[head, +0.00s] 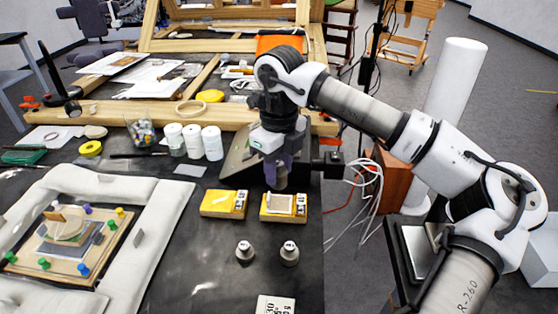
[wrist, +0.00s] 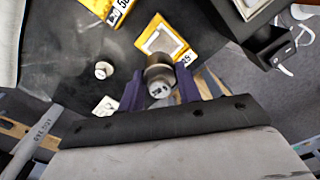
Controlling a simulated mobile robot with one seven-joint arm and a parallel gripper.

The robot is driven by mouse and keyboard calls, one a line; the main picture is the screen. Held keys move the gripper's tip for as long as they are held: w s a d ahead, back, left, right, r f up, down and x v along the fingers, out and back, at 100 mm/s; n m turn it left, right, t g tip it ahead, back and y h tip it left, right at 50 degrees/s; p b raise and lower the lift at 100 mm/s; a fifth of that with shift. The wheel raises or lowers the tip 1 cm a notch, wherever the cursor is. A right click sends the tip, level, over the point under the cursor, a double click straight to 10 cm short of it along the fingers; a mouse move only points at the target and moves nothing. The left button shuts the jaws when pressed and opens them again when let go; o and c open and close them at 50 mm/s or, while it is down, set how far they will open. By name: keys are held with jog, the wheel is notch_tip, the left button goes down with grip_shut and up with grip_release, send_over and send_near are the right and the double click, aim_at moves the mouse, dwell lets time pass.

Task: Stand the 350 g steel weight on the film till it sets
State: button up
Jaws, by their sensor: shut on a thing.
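My gripper (head: 278,178) is shut on a steel weight, a grey cylinder. In the wrist view the weight (wrist: 159,76) is between the purple fingers, its marked end towards the camera; the marking is not legible. In the head view it is just behind the right yellow block (head: 284,206), which has a pale square on top; whether they touch is unclear. At left, a wooden board (head: 28,262) with coloured pegs carries a fragment (head: 67,228) and grey sheets. I cannot pick out the film for certain.
Two small weights (head: 245,250) (head: 289,252) stand on the black table. Another yellow block (head: 223,203) is left of the first. White padded bolsters (head: 150,240) surround the board. White jars (head: 193,141) and a timber frame are behind. The black tabletop between bolster and weights is mostly clear.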

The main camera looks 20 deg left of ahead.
jog(key=shift+w+d+f+n, duration=0.3)
jog(key=shift+w+n, duration=0.1)
jog(key=shift+n, duration=0.1)
notch_tip(320, 180, down, 6)
jog(key=b, duration=0.5)
jog(key=shift+r, duration=0.25)
jog(key=shift+f+b, duration=0.15)
jog(key=shift+b, duration=0.25)
dwell(0.6)
jog(key=o, duration=0.7)
jog(key=shift+c, duration=0.2)
